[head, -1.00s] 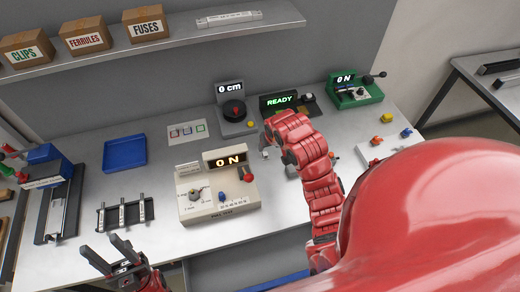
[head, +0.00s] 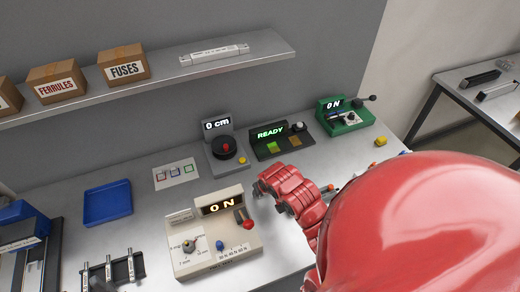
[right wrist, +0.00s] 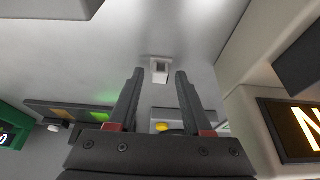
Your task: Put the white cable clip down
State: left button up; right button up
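The white cable clip (right wrist: 160,70) shows in the right wrist view as a small pale block with a dark opening. It appears to lie on the grey bench top, just beyond the fingertips. My right gripper (right wrist: 159,78) is open, with a gap between each finger and the clip, and nothing is between its pads. In the head view my red right arm (head: 290,190) hides the right gripper's fingers, and I cannot make out the clip there. My left gripper is not clearly in the head view.
A cream force tester (head: 240,260) reading 0 N stands close by the right arm. Behind are a dial unit (head: 225,155), a READY box (head: 280,142) and a green tester (head: 345,118). A blue tray (head: 107,203) and a clip rack (head: 113,270) are at left.

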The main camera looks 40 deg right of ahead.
jog(key=shift+s+r, duration=0.1)
jog(key=shift+s, duration=0.1)
jog(key=shift+c, duration=1.2)
jog(key=shift+w+f, duration=0.25)
jog(key=shift+w, duration=0.15)
grip_shut()
jog(key=shift+s, duration=0.15)
jog(key=shift+r, duration=0.1)
